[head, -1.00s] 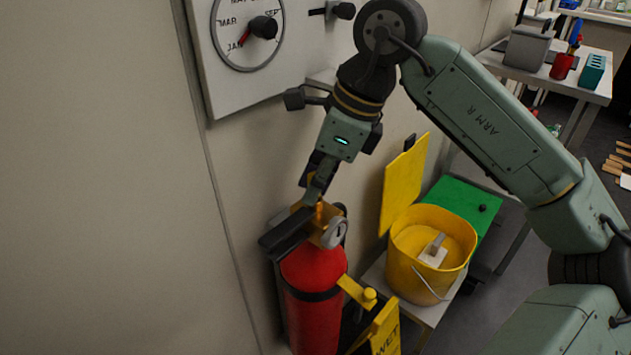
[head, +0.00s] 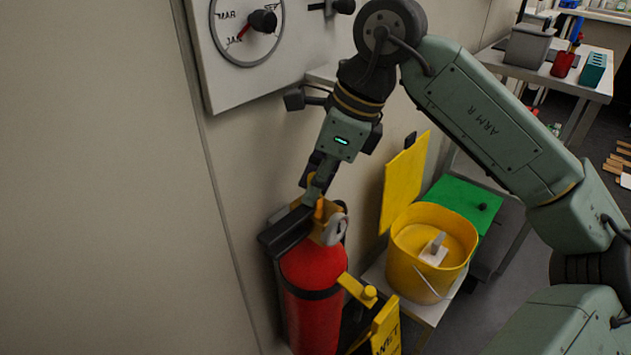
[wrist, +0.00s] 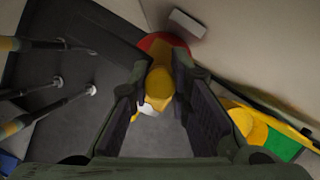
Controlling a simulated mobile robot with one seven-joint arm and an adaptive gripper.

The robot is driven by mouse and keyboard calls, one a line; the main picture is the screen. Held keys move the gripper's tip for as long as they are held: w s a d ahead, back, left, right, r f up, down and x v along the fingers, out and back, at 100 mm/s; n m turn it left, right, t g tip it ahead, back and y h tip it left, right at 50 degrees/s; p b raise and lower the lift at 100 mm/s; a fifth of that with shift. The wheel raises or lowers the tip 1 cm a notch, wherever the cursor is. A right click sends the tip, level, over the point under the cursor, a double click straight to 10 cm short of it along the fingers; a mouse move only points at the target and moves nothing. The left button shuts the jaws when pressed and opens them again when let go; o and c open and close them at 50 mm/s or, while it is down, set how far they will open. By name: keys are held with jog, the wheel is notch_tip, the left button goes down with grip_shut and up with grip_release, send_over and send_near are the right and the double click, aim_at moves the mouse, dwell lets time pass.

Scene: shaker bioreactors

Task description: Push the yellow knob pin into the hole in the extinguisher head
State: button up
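The red fire extinguisher (head: 318,262) stands upright by the wall, with a black lever (head: 283,236) and a yellow-orange head part (head: 329,208) on top. A grey ring-shaped part (head: 336,230) sits at the head's right side. My gripper (head: 314,197) points down over the head. In the wrist view its fingers (wrist: 160,75) stand on both sides of the yellow knob pin (wrist: 157,88), with the knob filling the gap at the tips, so it looks gripped. The knob also shows as a small orange piece in the head view (head: 319,209). The hole and the pin's lower end are hidden.
The wall and a panel with a dial (head: 247,30) are close behind my gripper. A yellow bucket (head: 410,275) with a white-handled item stands on a small table at right. A yellow floor sign (head: 385,330) stands beside the extinguisher.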

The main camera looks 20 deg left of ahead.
jog(key=o, duration=0.5)
jog(key=shift+o, duration=0.2)
